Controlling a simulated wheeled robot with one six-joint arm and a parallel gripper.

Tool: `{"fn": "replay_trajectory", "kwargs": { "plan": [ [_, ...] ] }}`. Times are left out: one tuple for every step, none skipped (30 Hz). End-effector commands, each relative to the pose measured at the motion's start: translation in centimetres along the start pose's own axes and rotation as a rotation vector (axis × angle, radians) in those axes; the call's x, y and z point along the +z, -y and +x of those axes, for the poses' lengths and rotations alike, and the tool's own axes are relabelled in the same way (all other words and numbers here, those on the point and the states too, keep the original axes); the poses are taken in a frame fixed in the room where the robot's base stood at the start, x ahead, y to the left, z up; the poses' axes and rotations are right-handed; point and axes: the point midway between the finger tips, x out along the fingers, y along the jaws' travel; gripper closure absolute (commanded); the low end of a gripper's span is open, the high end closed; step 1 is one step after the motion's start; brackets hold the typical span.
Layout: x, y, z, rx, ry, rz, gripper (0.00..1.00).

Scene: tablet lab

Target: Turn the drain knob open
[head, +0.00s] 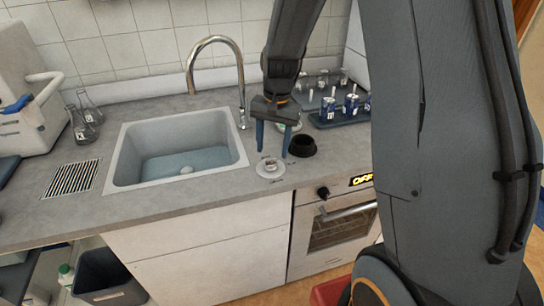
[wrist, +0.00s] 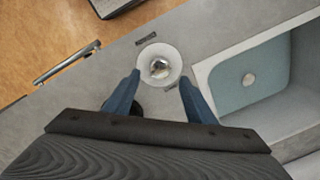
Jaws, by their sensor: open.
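The drain knob (head: 270,168) is a round white disc with a small raised metallic centre, set in the counter right of the sink. It also shows in the wrist view (wrist: 160,63), with small dark marks on the counter beside it. My gripper (head: 273,153) points down above the counter, just behind and over the knob. Its two blue fingers are spread and empty. The sink (head: 178,150) has a blue-tinted bottom with a pale round drain piece (head: 186,170).
A black round cup (head: 302,146) stands just right of my gripper. A curved faucet (head: 240,80) rises behind the sink. A blue rack of vials (head: 340,118) is at the back right. An oven with a black knob (head: 323,192) and lit OFF sign is below the counter.

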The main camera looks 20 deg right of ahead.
Motion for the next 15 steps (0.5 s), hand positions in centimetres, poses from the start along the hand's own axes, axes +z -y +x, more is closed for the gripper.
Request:
{"fn": "replay_trajectory", "kwargs": {
  "plan": [
    [-0.1,0.0,-0.6,-0.002,-0.003,0.000,0.50],
    [-0.1,0.0,-1.1,-0.002,-0.004,0.000,0.50],
    [-0.1,0.0,-1.5,-0.001,-0.002,0.000,0.50],
    [-0.1,0.0,-1.8,-0.001,-0.003,0.000,0.50],
    [-0.1,0.0,-2.1,-0.001,-0.003,0.000,0.50],
    [-0.1,0.0,-2.4,-0.001,-0.002,0.000,0.50],
    [-0.1,0.0,-2.6,0.000,-0.001,0.000,0.50],
    [-0.1,0.0,-2.7,0.000,-0.001,0.000,0.50],
    [0.0,0.0,-2.8,0.000,-0.001,0.000,0.50],
    [0.0,0.0,-2.9,0.000,-0.001,0.000,0.50],
    [0.0,0.0,-3.0,0.000,-0.001,0.000,0.50],
    [0.0,0.0,-3.0,0.000,-0.001,0.000,0.50],
    [0.0,0.0,-3.0,0.000,0.000,0.000,0.50],
    [0.0,0.0,-3.0,0.000,0.000,0.000,0.50],
    [0.0,0.0,-3.0,0.000,0.000,0.000,0.50]
  ]
}}
